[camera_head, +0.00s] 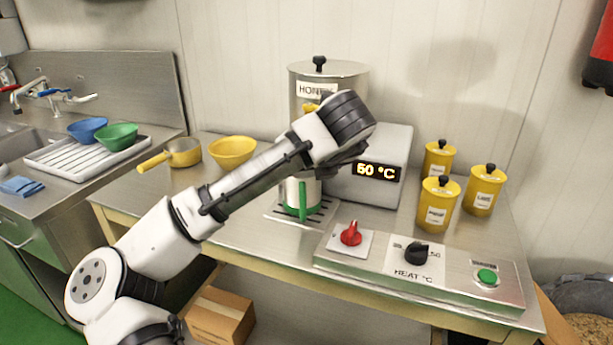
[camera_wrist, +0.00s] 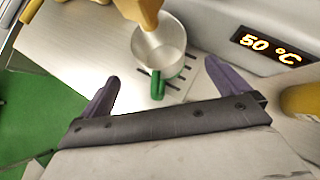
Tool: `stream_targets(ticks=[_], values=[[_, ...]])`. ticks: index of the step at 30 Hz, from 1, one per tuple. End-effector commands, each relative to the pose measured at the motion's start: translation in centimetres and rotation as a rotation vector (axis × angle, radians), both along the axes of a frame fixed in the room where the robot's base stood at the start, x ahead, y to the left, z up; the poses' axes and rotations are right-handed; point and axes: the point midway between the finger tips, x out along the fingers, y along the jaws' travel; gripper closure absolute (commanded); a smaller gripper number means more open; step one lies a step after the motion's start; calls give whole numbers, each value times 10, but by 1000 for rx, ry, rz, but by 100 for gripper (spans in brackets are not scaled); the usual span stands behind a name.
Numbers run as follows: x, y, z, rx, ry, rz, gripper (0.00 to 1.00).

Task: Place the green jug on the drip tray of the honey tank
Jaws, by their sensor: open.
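The green jug (camera_head: 291,192), a pale metal cup with a green handle, stands upright on the slotted drip tray (camera_head: 272,213) below the honey tank (camera_head: 353,78). In the wrist view the jug (camera_wrist: 148,50) looks empty inside, with the tank's yellow tap (camera_wrist: 143,10) above its mouth. Its green handle (camera_wrist: 159,84) points toward my gripper. My gripper (camera_wrist: 161,70) is open, its two purple fingers spread to either side of the handle and apart from it. In the head view my arm hides the gripper and part of the jug and tank.
A grey box with a "50 °C" display (camera_head: 376,172) stands right of the jug. The control panel (camera_head: 450,276) with a red knob lies in front. Yellow canisters (camera_head: 437,203) stand at right. A yellow bowl (camera_head: 232,151) and yellow pan (camera_head: 184,152) sit at left.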

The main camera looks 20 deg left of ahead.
Motion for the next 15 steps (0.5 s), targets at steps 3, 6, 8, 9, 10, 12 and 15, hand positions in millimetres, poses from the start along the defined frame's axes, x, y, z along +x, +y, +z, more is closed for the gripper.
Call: stream_targets(ticks=[3, 6, 8, 9, 10, 12, 15], values=[[-10, -8, 12, 1, -2, -1, 0], [-15, -11, 19, -1, 0, 1, 0], [-17, -12, 21, 0, 0, 0, 0], [-18, -13, 21, 0, 0, 0, 0], [-18, -13, 22, 0, 0, 0, 0], [-18, -13, 22, -1, 1, 0, 0], [-18, -13, 22, -3, -3, 0, 0]])
